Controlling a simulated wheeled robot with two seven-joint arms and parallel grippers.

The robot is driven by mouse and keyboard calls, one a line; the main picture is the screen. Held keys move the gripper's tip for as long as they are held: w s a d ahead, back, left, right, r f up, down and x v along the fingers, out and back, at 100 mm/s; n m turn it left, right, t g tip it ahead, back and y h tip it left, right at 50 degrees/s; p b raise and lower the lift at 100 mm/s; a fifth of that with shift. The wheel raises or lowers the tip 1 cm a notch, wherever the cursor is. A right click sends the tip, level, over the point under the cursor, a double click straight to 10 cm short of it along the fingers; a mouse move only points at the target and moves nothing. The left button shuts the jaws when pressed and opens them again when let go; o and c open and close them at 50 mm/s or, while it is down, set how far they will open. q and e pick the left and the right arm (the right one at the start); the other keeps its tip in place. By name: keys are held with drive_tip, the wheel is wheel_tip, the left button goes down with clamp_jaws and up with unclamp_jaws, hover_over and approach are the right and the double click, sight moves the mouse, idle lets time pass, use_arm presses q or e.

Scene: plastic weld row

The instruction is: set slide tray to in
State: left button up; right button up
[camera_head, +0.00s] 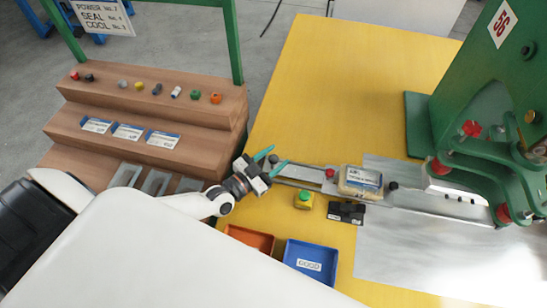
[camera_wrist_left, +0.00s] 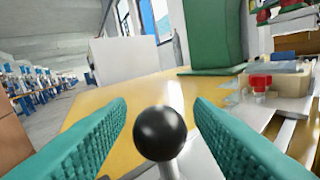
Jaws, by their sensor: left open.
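The slide tray (camera_head: 312,174) is a narrow grey metal slide on the yellow table, running from near my left gripper toward the green press. A black ball knob (camera_wrist_left: 160,133) on a pale stem stands upright between the teal fingers of my left gripper (camera_head: 273,160) in the left wrist view. The fingers (camera_wrist_left: 160,125) are open, with a gap on both sides of the knob. My right gripper is not in view.
The green press (camera_head: 495,110) stands at the right. A green button on a yellow box (camera_head: 304,199), a black device (camera_head: 346,212), an orange tray (camera_head: 250,238) and a blue tray (camera_head: 310,258) lie in front of the slide. The table behind it is clear.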

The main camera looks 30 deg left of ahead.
sight(288, 170)
use_arm(q)
clamp_jaws()
drive_tip(key=d, duration=0.2)
drive_tip(key=w+d+p, duration=0.1)
drive_tip(key=d, duration=0.1)
drive_tip(key=shift+d, duration=0.2)
unclamp_jaws()
drive_tip(key=shift+a, duration=0.1)
wheel_tip(288, 170, up, 10)
drive_tip(key=p, duration=0.2)
